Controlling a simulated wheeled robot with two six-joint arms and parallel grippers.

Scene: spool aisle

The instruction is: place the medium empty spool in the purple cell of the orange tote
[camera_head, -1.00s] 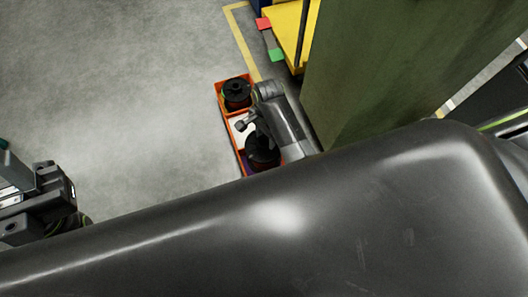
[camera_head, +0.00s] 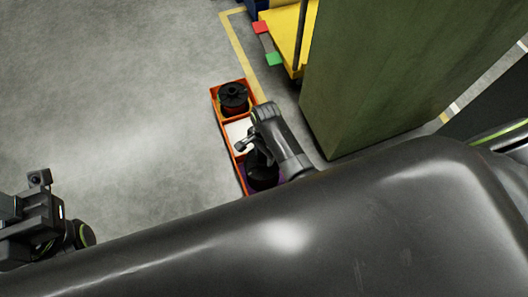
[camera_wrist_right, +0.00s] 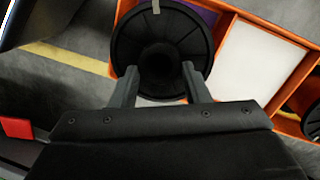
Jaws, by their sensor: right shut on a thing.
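The orange tote (camera_head: 227,134) stands on the floor with its cells in a row. The purple cell (camera_head: 278,181) is at its near end, mostly covered by the medium empty spool (camera_head: 262,174), which is black. In the right wrist view the spool (camera_wrist_right: 140,45) overlaps the tote's rim, with a strip of purple (camera_wrist_right: 204,14) beside it. My right gripper (camera_wrist_right: 162,82) is shut on the spool's middle; in the head view it (camera_head: 252,150) is over the near half of the tote. Whether the spool touches the cell floor is hidden. My left gripper (camera_head: 35,218) is at the far left, its jaws unclear.
The middle cell (camera_head: 238,132) is white and empty. The far cell holds a black spool with red winding (camera_head: 233,96). A green pillar (camera_head: 375,80) stands close to the right. A yellow shelf (camera_head: 285,35) is behind. Floor left of the tote is clear.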

